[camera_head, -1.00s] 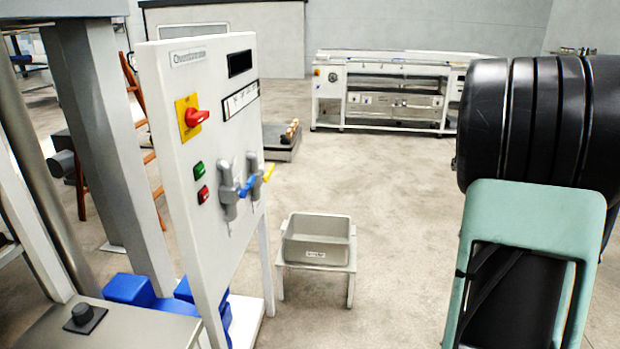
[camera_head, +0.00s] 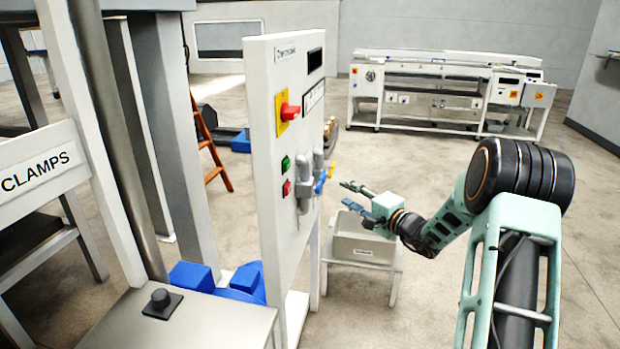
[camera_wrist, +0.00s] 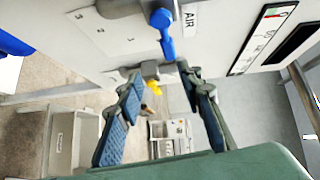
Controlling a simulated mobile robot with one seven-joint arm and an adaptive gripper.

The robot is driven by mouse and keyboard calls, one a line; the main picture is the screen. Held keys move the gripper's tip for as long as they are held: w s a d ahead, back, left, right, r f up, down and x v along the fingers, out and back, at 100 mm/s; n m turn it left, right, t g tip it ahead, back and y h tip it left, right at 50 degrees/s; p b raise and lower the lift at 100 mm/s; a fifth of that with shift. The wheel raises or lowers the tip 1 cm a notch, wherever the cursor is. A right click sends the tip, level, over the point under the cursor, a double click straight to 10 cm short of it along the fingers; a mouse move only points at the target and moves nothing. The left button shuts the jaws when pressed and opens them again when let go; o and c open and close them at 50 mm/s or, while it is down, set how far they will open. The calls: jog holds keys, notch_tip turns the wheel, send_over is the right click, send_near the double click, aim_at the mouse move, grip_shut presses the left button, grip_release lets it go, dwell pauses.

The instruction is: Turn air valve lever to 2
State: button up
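The white control panel (camera_head: 288,215) carries two grey valves, one with a blue lever (camera_head: 320,184) and one with a yellow lever (camera_head: 331,170). In the wrist view the blue lever (camera_wrist: 165,38) hangs from its grey valve next to an "AIR" label (camera_wrist: 190,17). The yellow lever (camera_wrist: 154,87) shows farther off, between the fingers. My gripper (camera_head: 352,194) is open and empty, just right of the levers, apart from them. In the wrist view its fingertips (camera_wrist: 159,72) are spread below the blue lever.
A red rotary switch (camera_head: 289,110) and green and red buttons (camera_head: 286,164) are on the panel. A grey bin (camera_head: 362,245) on a low stand is below my gripper. A long white machine (camera_head: 440,90) stands at the back. Floor at right is clear.

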aim_at(323, 177)
jog(key=shift+m+t, duration=0.5)
jog(key=shift+m, duration=0.1)
jog(key=x, duration=0.4)
jog(key=p+x, duration=0.1)
jog(key=x, duration=0.3)
jog(key=a+x, duration=0.1)
jog(key=x, duration=0.3)
jog(key=shift+s+r+p, duration=0.2)
jog(key=shift+r+p, duration=0.1)
jog(key=shift+r, duration=0.1)
grip_shut()
